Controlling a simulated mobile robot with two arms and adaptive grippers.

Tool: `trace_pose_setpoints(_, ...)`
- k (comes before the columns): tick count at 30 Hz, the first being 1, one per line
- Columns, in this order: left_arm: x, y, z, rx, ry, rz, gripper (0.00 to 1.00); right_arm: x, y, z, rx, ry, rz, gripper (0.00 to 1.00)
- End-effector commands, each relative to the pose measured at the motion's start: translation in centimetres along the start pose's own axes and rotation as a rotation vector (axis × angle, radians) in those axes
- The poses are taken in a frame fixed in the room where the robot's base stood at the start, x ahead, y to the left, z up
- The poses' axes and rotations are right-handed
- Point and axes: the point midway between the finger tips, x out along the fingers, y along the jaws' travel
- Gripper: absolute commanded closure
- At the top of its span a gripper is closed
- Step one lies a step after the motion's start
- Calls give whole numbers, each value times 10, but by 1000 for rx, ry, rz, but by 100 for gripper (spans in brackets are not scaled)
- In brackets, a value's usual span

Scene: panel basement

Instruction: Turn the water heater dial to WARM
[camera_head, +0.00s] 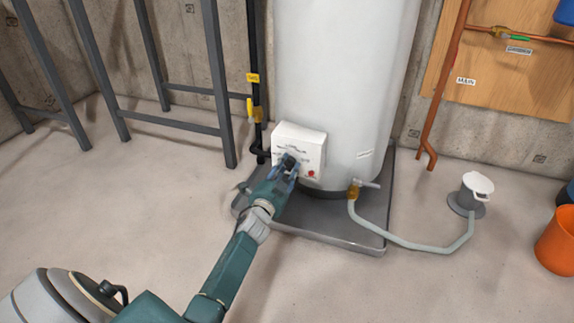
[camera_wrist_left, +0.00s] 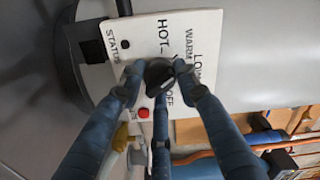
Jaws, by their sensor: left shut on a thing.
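The water heater (camera_head: 345,70) is a tall white tank standing in a grey drain pan (camera_head: 330,236). A white control box (camera_head: 313,137) sits low on its front. My left gripper (camera_head: 289,165) reaches the box, and its blue fingers are shut on the black dial (camera_wrist_left: 158,72) from both sides. In the left wrist view the panel (camera_wrist_left: 150,25) appears turned sideways, with HOT, WARM, LOW and OFF lettered around the dial and STATUS near the edge. I cannot tell which label the dial points to. A red button (camera_wrist_left: 143,113) is beside it. My right gripper is not in view.
A drain valve (camera_head: 353,190) with a pale hose (camera_head: 410,243) runs to a floor drain (camera_head: 470,194). A black gas pipe with a yellow valve (camera_head: 253,108) is left of the tank. A grey metal frame (camera_head: 105,75) stands further left, and an orange bucket (camera_head: 556,240) at right. Front floor is clear.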

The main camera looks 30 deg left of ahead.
Motion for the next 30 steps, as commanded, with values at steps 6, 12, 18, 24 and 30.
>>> trace_pose_setpoints(6,-1,2,0,-71,-1,4,94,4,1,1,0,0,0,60)
trace_pose_setpoints(12,-1,2,0,-91,0,4,94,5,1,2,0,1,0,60)
trace_pose_setpoints(18,-1,3,0,-93,-1,4,94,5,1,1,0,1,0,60)
trace_pose_setpoints(24,-1,3,0,-92,-1,4,58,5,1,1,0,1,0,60)
trace_pose_setpoints(30,0,1,0,-92,0,2,49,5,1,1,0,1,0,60)
